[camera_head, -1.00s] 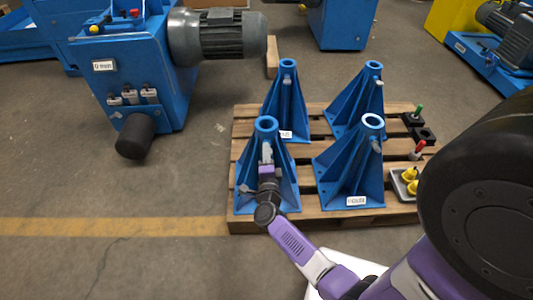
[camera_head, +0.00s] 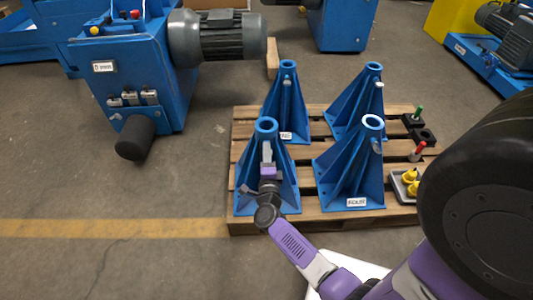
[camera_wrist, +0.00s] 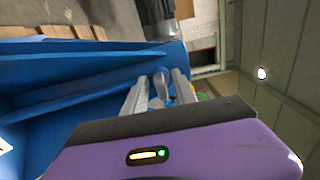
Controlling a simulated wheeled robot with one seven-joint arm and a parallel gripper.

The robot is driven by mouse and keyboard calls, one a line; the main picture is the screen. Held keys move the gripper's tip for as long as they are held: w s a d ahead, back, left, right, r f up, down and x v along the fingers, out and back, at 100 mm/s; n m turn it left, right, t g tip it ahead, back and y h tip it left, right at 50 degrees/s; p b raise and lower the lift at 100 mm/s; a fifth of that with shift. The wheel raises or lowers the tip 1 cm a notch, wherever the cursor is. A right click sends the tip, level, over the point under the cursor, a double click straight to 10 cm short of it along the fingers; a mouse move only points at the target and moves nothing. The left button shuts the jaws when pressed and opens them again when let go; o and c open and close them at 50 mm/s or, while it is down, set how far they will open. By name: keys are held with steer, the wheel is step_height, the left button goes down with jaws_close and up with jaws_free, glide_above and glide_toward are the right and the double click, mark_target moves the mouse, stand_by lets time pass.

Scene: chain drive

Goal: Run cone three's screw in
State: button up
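The front left blue cone stand (camera_head: 286,190) stands on the pallet, with a ring-shaped top. My arm and gripper hide its label, so I cannot read which number it bears. My gripper (camera_head: 267,150) is in front of its upper part, just below the ring. In the wrist view, my gripper's two fingers (camera_wrist: 160,92) stand apart on either side of a small grey screw (camera_wrist: 162,84) at the blue cone. Narrow gaps seem to show between the screw and the fingers. The screw's tip and how deep it sits are hidden.
Three similar blue cones stand close by, including a front right one (camera_head: 350,170) with its own side screw (camera_head: 377,146). The wooden pallet (camera_head: 300,221) also bears a tray (camera_head: 404,190) with yellow parts. A blue machine (camera_head: 135,75) stands left; floor between is clear.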

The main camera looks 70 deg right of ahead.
steer(key=shift+r, duration=0.1)
steer(key=p+v, duration=0.1)
steer(key=v, duration=0.6)
steer(key=shift+a+p, duration=0.3)
steer(key=shift+a, duration=0.05)
stand_by(0.4)
steer(key=w+a+r+n+t+y, duration=0.2)
steer(key=a+r+n+t+y, duration=0.3)
steer(key=a+r+n+t, duration=0.75)
steer(key=s+a+r+n+g+y, duration=0.2)
steer(key=s+a+r+n+y, duration=0.1)
steer(key=s+a+n+y, duration=0.45)
steer(key=s+a+r+n+g+y, duration=0.2)
steer(key=s+a+r+n+y, duration=0.2)
steer(key=s+a+n, duration=0.6)
step_height(320, 180, up, 21)
steer(key=w+a+n+p, duration=0.1)
steer(key=p, duration=2)
steer(key=shift+a+n, duration=0.2)
steer(key=shift+n, duration=0.1)
